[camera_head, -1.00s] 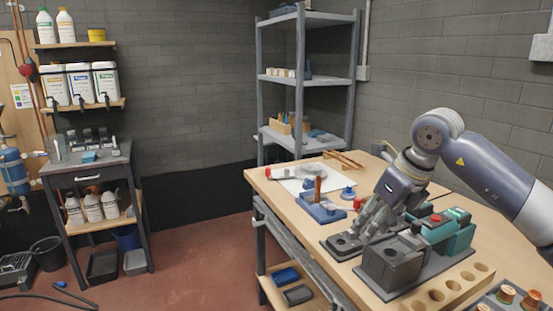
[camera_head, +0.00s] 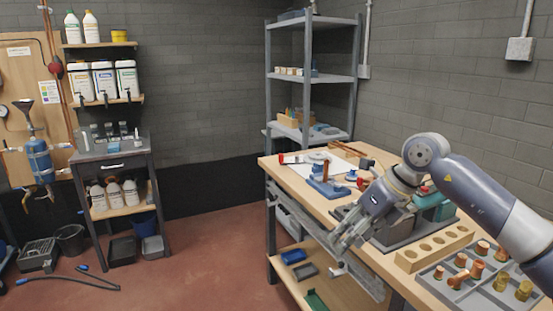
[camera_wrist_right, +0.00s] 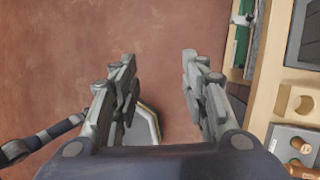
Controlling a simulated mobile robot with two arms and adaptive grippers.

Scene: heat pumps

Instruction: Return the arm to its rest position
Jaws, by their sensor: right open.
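My right arm comes in from the right in the head view. Its gripper (camera_head: 345,240) points down and to the left, at the front edge of the workbench (camera_head: 385,272). In the right wrist view the two fingers of the gripper (camera_wrist_right: 160,85) stand apart with nothing between them. Red floor (camera_wrist_right: 160,35) shows beyond the fingertips, and the bench edge is at the right of that view. My left gripper is not in view.
A dark fixture with a teal device (camera_head: 435,208) stands behind the gripper. A wooden block with holes (camera_head: 433,248) and a grey tray of copper fittings (camera_head: 480,285) lie at the bench's front. A metal shelf (camera_head: 312,77) stands behind.

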